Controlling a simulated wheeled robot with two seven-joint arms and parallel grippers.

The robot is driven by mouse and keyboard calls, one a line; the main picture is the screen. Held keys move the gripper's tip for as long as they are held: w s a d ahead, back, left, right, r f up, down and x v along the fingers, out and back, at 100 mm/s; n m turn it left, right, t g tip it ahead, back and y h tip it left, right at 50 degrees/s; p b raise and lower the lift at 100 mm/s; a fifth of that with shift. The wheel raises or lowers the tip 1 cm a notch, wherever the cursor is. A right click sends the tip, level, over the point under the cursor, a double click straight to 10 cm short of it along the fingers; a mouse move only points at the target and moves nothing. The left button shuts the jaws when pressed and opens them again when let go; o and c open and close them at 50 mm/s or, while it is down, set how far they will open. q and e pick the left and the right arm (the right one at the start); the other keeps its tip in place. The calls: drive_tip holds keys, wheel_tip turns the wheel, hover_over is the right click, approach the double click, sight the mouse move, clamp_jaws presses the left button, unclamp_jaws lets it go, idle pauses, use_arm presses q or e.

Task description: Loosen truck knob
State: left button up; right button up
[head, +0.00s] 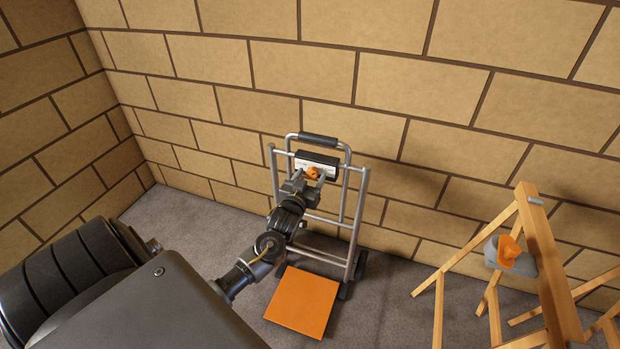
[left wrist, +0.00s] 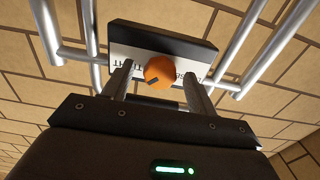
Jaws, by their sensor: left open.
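The hand truck (head: 361,190) stands upright near the brick wall, with a grey tube frame, a dark top grip and an orange toe plate (head: 302,302). Its orange knob (head: 313,172) sits on a black and white plate (head: 329,163) near the top of the frame. My left gripper (head: 309,179) is at the knob. In the left wrist view the orange knob (left wrist: 159,70) with a dark mark shows between the two open fingers (left wrist: 158,85); I cannot tell whether they touch it. The plate (left wrist: 185,43) carries partly hidden lettering. My right gripper is not in view.
A wooden trestle (head: 545,250) stands at the right, with a grey and orange item (head: 511,254) on it. Brick walls close the back and left. The grey floor (head: 395,305) between truck and trestle is clear.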

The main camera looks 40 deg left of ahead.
use_arm(q)
drive_tip(key=shift+w, duration=0.15)
drive_tip(key=shift+c, duration=0.4)
drive_tip(key=c, duration=0.9)
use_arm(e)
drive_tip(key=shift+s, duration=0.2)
